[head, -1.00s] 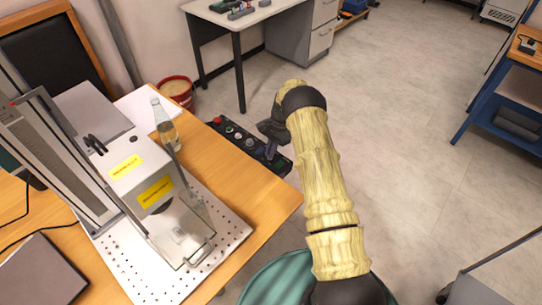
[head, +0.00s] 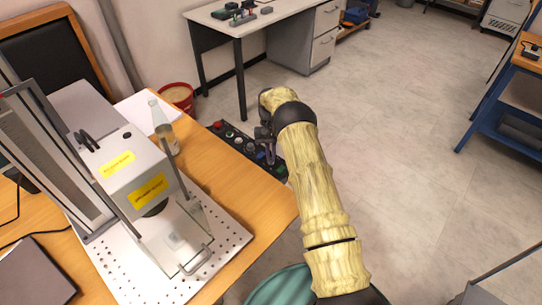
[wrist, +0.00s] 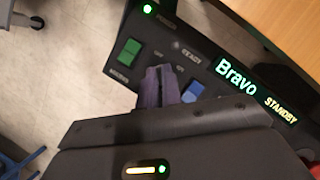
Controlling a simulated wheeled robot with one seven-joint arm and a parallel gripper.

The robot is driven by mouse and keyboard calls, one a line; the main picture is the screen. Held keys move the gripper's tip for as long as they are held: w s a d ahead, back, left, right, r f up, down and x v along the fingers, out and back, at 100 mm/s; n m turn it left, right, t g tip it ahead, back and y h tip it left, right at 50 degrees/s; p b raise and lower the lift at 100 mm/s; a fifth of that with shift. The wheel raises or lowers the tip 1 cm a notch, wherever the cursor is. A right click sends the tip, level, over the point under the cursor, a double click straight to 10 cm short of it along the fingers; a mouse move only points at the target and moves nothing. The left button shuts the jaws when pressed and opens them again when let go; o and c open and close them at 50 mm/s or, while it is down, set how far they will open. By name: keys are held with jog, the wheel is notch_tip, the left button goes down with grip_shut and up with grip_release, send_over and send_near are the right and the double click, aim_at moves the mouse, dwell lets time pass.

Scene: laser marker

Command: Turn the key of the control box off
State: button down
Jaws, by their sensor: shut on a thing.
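The control box (head: 236,141) is a long black panel on the right edge of the wooden table, with a red button and several knobs and switches. In the wrist view the box (wrist: 215,50) shows a green rocker switch (wrist: 130,51), a blue switch (wrist: 193,92), a lit green lamp (wrist: 148,9) and glowing words "Bravo" and "STANDBY". My gripper (wrist: 160,88) is down at the panel, between the green and blue switches, its dark purple fingers close together. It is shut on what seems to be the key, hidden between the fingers. In the head view my gripper (head: 268,150) is over the box's near end.
A glass bottle (head: 161,125) stands close left of the box. The laser marker (head: 135,170) with its perforated plate fills the table's left part. A red bucket (head: 177,96) is on the floor behind. Open floor lies to the right.

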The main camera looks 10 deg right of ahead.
dwell(0.4)
jog(key=c, duration=1.6)
grip_release()
